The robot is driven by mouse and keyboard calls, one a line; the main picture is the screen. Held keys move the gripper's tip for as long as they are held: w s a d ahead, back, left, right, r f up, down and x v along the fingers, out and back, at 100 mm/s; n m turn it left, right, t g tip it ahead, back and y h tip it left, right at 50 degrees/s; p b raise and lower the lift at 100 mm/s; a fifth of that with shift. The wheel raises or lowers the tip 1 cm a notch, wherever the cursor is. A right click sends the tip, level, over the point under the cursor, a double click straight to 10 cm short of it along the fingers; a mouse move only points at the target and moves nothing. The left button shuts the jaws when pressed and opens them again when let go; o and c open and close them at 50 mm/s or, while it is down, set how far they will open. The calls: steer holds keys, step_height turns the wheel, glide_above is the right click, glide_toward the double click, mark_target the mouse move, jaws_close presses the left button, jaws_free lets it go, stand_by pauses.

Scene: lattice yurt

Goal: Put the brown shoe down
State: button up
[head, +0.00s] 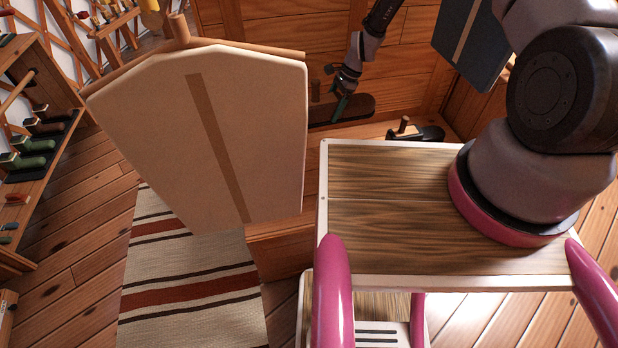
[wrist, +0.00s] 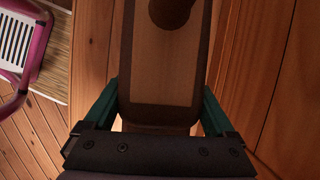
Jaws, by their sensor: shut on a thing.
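The brown shoe (head: 358,108) is a long, dark brown, rounded shape with a wooden post at its left end. It shows in the head view in front of the wooden panelling. My gripper (head: 342,100), with green fingers, is shut on it. In the wrist view the shoe (wrist: 165,75) fills the space between the two fingers of my gripper (wrist: 160,105), with its round dark post at the top. The shoe looks level; whether its underside touches the wood below cannot be told.
A black shoe (head: 428,133) with a wooden post stands to the right on the wooden surface. A striped rug (head: 190,290) lies below.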

steer(key=s+a+f+m+t, duration=0.1)
steer(key=a+f+m, duration=0.1)
steer(key=f, duration=0.3)
steer(key=s+a+f+m+t, duration=0.1)
steer(key=a+f+m, duration=0.1)
steer(key=f+m, duration=0.2)
steer(key=s+a+f+m+t, duration=0.1)
steer(key=a+f+m, duration=0.2)
steer(key=f, duration=0.5)
steer(key=shift+s+m+t, duration=0.2)
steer(key=shift+m+t, duration=0.2)
steer(key=shift+f, duration=2.55)
steer(key=shift+f+h, duration=0.15)
steer(key=shift+h, duration=0.15)
steer(key=o, duration=1.6)
